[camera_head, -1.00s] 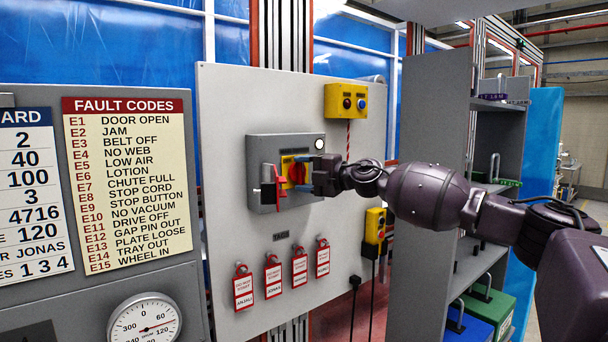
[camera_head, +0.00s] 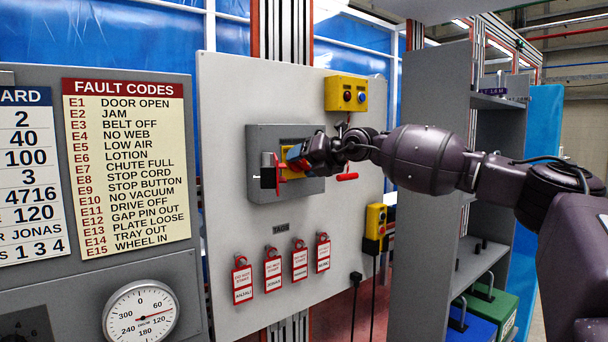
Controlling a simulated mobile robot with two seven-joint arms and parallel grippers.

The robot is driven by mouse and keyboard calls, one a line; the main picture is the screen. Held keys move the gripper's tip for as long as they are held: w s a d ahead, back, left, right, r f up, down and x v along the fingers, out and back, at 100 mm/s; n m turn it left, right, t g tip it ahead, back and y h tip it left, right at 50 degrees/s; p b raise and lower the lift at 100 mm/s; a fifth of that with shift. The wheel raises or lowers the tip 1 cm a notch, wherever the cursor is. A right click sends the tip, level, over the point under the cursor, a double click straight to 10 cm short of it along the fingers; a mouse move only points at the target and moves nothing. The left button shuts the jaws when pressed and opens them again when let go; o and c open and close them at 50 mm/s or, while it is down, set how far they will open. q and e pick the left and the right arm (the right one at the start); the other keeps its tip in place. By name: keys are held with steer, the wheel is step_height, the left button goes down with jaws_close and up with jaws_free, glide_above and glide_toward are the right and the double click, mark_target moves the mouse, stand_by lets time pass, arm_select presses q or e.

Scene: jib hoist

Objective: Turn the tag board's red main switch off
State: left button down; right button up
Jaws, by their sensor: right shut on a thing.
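The tag board (camera_head: 225,110) is a light grey panel. On it sits a grey switch box (camera_head: 260,140) with a yellow plate (camera_head: 292,143). My right gripper (camera_head: 294,158) is at this plate and shut on the red main switch, which its fingers and wrist almost wholly hide. I cannot read the switch's angle. A red hasp (camera_head: 277,172) hangs at the box's left side, just left of the fingers. My left gripper is not in view.
Red-and-white tags (camera_head: 272,270) hang below the box. A red pull handle (camera_head: 347,177) hangs right of it, under a yellow button box (camera_head: 346,94). A yellow pendant (camera_head: 375,222) is lower right. Grey shelving (camera_head: 425,200) stands at the right, beneath my arm.

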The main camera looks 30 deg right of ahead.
steer(key=shift+f+n+h+b, duration=0.4)
steer(key=shift+n+b, duration=0.3)
steer(key=shift+b, duration=0.1)
steer(key=shift+a+r+n+h+b, duration=0.15)
steer(key=shift+n+h+b, duration=0.25)
steer(key=shift+n+b, duration=0.2)
steer(key=shift+n+h+b, duration=0.5)
steer(key=shift+n, duration=0.2)
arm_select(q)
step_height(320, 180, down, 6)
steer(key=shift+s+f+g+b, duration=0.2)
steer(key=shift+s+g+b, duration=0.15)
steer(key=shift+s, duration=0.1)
arm_select(e)
steer(key=shift+r+n+h, duration=0.15)
steer(key=shift+n+h, duration=0.25)
steer(key=shift+n, duration=0.2)
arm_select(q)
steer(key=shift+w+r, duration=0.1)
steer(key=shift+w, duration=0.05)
arm_select(e)
steer(key=o, duration=0.9)
steer(key=shift+r, duration=0.1)
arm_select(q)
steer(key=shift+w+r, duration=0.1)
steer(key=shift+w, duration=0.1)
